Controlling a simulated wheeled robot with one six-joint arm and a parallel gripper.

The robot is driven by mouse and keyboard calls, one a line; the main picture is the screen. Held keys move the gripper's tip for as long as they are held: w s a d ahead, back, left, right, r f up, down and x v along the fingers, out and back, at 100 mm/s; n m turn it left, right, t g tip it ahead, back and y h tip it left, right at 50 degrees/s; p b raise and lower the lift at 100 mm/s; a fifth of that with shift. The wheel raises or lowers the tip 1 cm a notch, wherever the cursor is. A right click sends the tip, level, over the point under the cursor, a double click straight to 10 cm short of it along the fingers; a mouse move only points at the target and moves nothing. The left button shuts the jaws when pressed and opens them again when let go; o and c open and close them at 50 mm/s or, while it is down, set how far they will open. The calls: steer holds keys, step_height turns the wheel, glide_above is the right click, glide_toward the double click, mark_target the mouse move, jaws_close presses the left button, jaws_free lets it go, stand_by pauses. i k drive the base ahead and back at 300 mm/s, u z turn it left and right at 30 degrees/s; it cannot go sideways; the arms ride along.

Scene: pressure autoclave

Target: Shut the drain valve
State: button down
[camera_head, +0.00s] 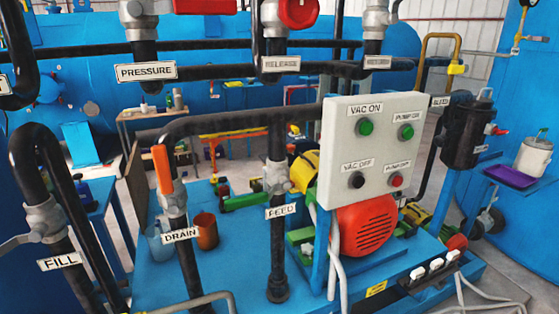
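The drain valve (172,197) sits on a black vertical pipe left of centre, above a white DRAIN label (180,235). Its orange lever handle (162,169) points up, roughly in line with the pipe. The valve body is silver-grey. My gripper is not in view, and nothing touches the handle.
The FILL valve (44,220) stands at left, and the FEED valve (276,178) stands right of the drain valve. A grey control box (372,150) with several buttons is right of centre. An orange-brown cup (206,231) stands on the blue platform (240,255) behind the drain pipe.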

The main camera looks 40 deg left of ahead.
mark_target(162, 164)
steer(key=u, duration=1.05)
steer(key=k, duration=0.8)
steer(key=u, duration=1.15)
steer(key=i, duration=0.5)
steer(key=u, duration=0.05)
